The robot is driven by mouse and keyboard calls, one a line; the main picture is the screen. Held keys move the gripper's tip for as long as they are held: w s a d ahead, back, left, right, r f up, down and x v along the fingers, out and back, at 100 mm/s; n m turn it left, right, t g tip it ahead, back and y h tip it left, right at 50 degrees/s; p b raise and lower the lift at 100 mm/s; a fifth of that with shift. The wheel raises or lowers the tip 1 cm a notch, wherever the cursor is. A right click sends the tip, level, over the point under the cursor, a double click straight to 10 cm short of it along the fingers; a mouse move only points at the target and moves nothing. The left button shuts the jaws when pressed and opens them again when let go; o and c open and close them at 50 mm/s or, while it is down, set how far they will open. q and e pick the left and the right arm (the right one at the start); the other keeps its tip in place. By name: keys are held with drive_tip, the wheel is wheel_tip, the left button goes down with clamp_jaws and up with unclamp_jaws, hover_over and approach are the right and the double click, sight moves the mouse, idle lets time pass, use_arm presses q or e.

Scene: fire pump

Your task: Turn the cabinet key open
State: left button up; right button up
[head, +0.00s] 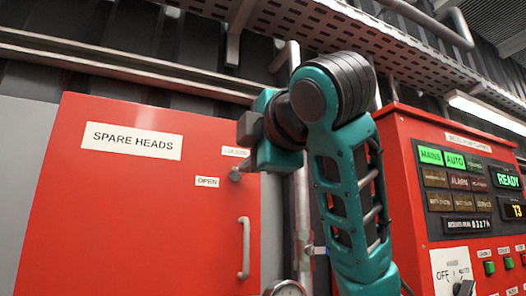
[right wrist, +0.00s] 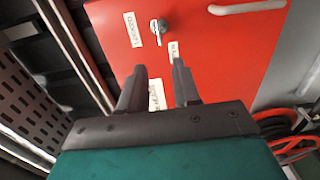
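The red cabinet (head: 150,220) labelled SPARE HEADS is at the left in the head view. Its small metal key (head: 236,174) sits in the lock near the door's upper right, between the OPEN label (head: 207,182) and the LOCKED label (head: 236,152). In the right wrist view the key (right wrist: 158,30) is beyond the fingertips, apart from them; its exact turn is hard to read. My right gripper (right wrist: 158,78) is open and empty; in the head view its fingers (head: 246,128) are mostly seen edge-on, above and right of the key. My left gripper is out of view.
A grey door handle (head: 244,248) stands out below the key. A vertical pipe (head: 302,215) with a gauge (head: 285,289) runs right of the cabinet. A red control panel (head: 400,150) is at the right. Red hoses (right wrist: 295,148) show in the right wrist view.

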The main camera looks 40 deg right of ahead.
drive_tip(key=shift+b+v, duration=0.85)
drive_tip(key=shift+v, duration=1.35)
drive_tip(key=shift+d+f, duration=0.1)
